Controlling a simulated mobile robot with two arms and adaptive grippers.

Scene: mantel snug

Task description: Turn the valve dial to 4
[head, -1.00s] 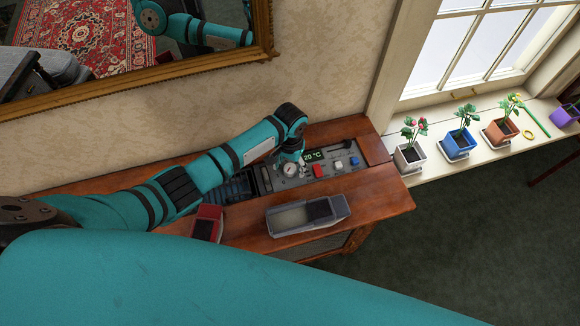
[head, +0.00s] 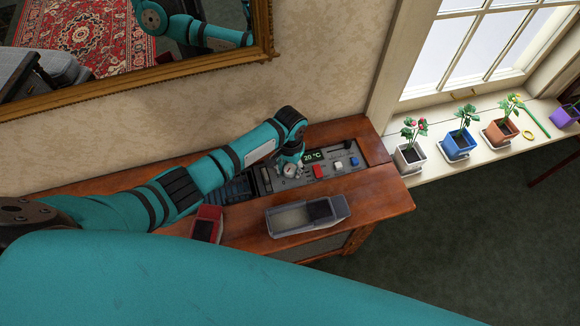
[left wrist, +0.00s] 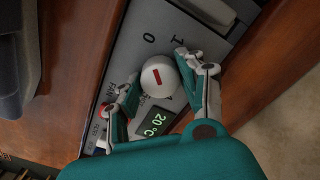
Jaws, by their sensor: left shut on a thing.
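The white round dial (left wrist: 160,80) with a short red mark sits on the grey control panel (left wrist: 133,47) in the left wrist view. My left gripper (left wrist: 157,74) is shut on it, one finger on each side. Printed 0 and 1 show on the panel beyond it; other marks are partly hidden by the fingers. I cannot tell which number the red mark meets. A display reading 20 °C (left wrist: 153,122) is beside the dial. My right gripper is not in view.
A grey open tray (head: 292,220) and a red-and-black object (head: 207,224) lie in front. Potted plants line the windowsill (head: 487,152) at right.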

